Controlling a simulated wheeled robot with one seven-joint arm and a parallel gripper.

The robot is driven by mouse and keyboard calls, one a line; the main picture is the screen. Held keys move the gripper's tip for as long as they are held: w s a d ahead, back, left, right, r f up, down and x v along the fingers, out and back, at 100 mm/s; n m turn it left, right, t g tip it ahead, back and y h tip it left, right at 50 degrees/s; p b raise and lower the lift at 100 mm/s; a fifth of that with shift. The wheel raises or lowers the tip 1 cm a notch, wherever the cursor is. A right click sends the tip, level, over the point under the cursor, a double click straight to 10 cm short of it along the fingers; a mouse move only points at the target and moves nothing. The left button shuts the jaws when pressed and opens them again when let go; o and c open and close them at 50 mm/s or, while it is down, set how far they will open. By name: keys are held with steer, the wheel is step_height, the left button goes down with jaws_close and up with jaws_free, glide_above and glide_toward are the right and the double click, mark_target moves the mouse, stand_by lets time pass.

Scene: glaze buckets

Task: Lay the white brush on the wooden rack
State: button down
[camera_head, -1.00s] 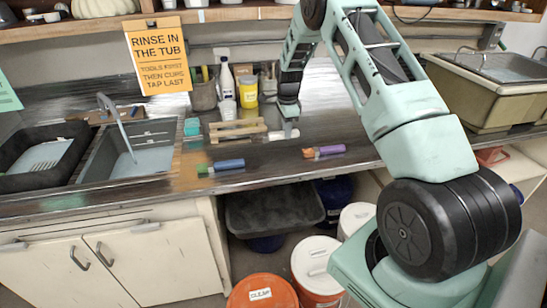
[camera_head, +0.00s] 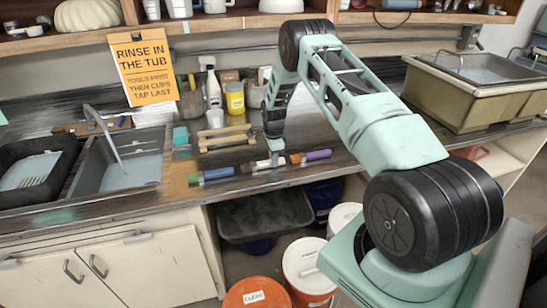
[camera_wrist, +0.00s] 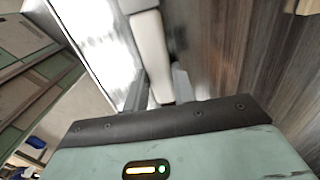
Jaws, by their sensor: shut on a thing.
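My gripper (camera_head: 274,155) is shut on the white brush (camera_head: 262,165) near the counter's front edge. In the wrist view the pale brush handle (camera_wrist: 150,50) runs between my two fingers. Whether the brush touches the counter or hangs just above it, I cannot tell. The wooden rack (camera_head: 225,138), a small slatted stand, lies on the counter behind and left of my gripper. No brush shows on it.
A blue brush (camera_head: 218,174) lies left of the white brush, and a purple brush (camera_head: 318,155) lies right of it. A white cup (camera_head: 215,118), yellow jar (camera_head: 235,100) and spray bottle (camera_head: 213,88) stand behind the rack. A sink (camera_head: 130,165) is at left.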

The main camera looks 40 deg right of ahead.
steer(key=c, duration=1.1)
jaws_free()
steer(key=shift+c, duration=0.2)
steer(key=shift+f, duration=0.1)
